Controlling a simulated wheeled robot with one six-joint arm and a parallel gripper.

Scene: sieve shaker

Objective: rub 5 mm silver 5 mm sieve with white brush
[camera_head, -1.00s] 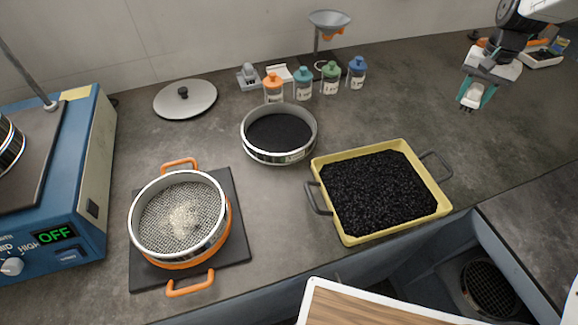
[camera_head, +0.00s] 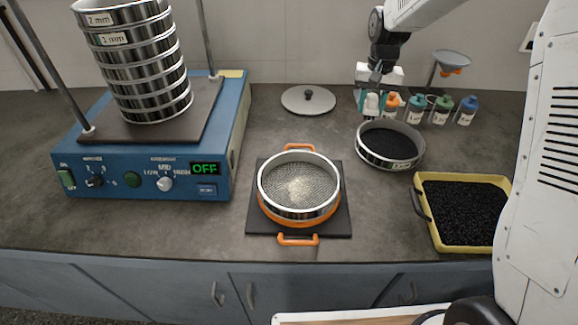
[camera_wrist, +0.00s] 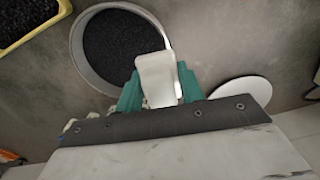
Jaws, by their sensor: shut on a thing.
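A silver sieve (camera_head: 285,205) with a coarse mesh sits in an orange-handled holder (camera_head: 298,240) on a dark square plate. My gripper (camera_head: 371,96) is above the bench, just behind and left of a second silver-rimmed sieve or pan filled with black material. It is shut on the white brush (camera_head: 371,106), which points down and is apart from the coarse sieve. In the wrist view, the white brush (camera_wrist: 157,75) is between teal fingers, and its bristles cannot be made out.
The black-filled round pan (camera_head: 365,155) stands right of the coarse sieve. A yellow tray (camera_head: 508,182) of black granules is at right. The blue shaker (camera_head: 120,172) with a sieve stack (camera_head: 143,72) is at left, showing OFF. A grey lid (camera_head: 296,101) and several bottles stand behind.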

